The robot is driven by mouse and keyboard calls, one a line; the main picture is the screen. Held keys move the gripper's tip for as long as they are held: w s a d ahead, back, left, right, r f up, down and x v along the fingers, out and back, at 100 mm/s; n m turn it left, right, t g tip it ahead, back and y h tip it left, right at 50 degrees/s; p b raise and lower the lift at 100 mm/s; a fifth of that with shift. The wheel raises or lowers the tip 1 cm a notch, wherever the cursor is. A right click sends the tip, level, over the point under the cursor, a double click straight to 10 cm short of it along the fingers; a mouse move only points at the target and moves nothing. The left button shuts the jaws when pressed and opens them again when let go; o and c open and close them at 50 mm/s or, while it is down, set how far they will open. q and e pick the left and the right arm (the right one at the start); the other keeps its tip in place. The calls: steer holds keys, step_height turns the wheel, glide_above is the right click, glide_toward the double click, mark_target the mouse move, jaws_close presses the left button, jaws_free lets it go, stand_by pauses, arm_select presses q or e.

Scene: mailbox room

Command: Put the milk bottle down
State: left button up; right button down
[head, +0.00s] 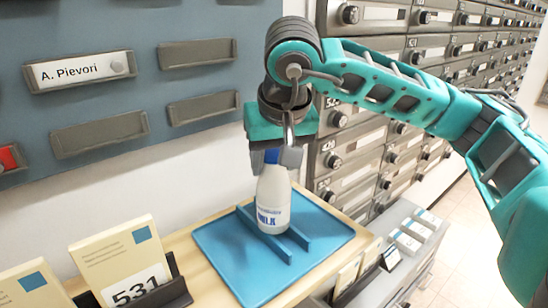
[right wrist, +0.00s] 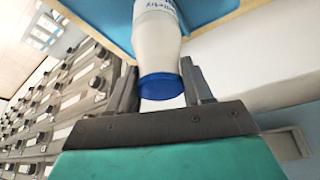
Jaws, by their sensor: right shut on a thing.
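The milk bottle (head: 273,200) is white with blue lettering and a blue cap. It stands upright, or nearly so, over the blue tray (head: 225,262), between two raised blue bars. Its base looks to be at the tray surface; I cannot tell for certain whether it touches. My right gripper (head: 272,158) comes down from above and is shut on the bottle's cap end. In the right wrist view the bottle (right wrist: 157,35) sits between the two fingers (right wrist: 160,88), with its blue cap towards the palm. My left gripper is not in view.
The tray lies on a wooden counter (head: 182,243). Packets stand in a dark holder (head: 172,285) at the left, one marked 531. Metal mailboxes (head: 400,50) rise behind at right. A grey wall board (head: 100,95) holds name plates. A grey ledge (head: 385,280) with small boxes lies right.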

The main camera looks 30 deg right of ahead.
steer(key=shift+c, duration=2.3)
jaws_free()
